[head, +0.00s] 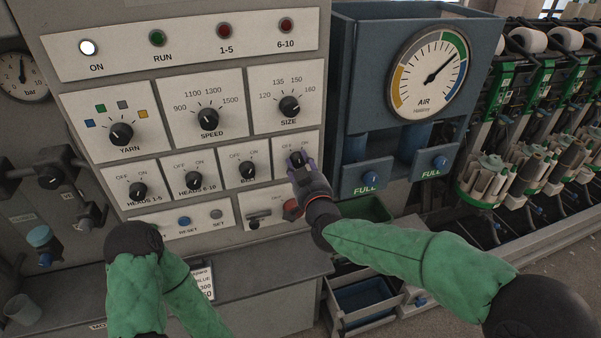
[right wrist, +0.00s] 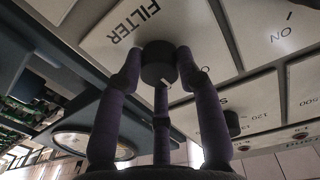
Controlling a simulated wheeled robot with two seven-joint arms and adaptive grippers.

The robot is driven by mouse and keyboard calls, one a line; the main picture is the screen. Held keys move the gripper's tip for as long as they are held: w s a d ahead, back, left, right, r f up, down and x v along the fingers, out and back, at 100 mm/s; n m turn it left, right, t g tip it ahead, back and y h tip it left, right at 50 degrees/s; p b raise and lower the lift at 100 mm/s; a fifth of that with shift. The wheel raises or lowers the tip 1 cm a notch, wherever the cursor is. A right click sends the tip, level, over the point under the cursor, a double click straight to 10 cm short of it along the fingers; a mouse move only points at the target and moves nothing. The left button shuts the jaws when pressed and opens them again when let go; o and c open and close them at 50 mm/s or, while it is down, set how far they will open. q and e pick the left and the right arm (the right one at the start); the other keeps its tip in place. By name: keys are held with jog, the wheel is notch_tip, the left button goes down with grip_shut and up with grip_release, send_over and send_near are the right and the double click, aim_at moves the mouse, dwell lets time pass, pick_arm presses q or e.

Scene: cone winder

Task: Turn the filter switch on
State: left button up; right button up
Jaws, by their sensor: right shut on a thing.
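The filter switch (head: 297,158) is a small black knob at the right end of the lower row of OFF/ON switches on the grey panel. My right gripper (head: 299,168) is shut on this knob, and its purple fingers partly cover it. In the right wrist view the fingers close around the black knob (right wrist: 158,62), beside the printed word FILTER.
Switches for heads 1-5 (head: 138,190), heads 6-10 (head: 202,180) and another knob (head: 247,170) sit left of it. The blue air unit (head: 345,110) with a gauge (head: 428,72) stands close on the right.

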jog(key=m+b, duration=0.4)
jog(key=shift+d+r, duration=0.15)
jog(key=shift+r, duration=0.25)
jog(key=m+b, duration=0.2)
jog(key=shift+r+m, duration=0.1)
jog(key=shift+m, duration=0.3)
jog(key=shift+d+r+m+b, duration=0.1)
jog(key=shift+m+b, duration=0.3)
jog(key=shift+w+r, duration=0.1)
jog(key=o, duration=1.1)
jog(key=shift+o, duration=0.2)
jog(key=shift+f, duration=0.25)
jog(key=shift+f, duration=0.15)
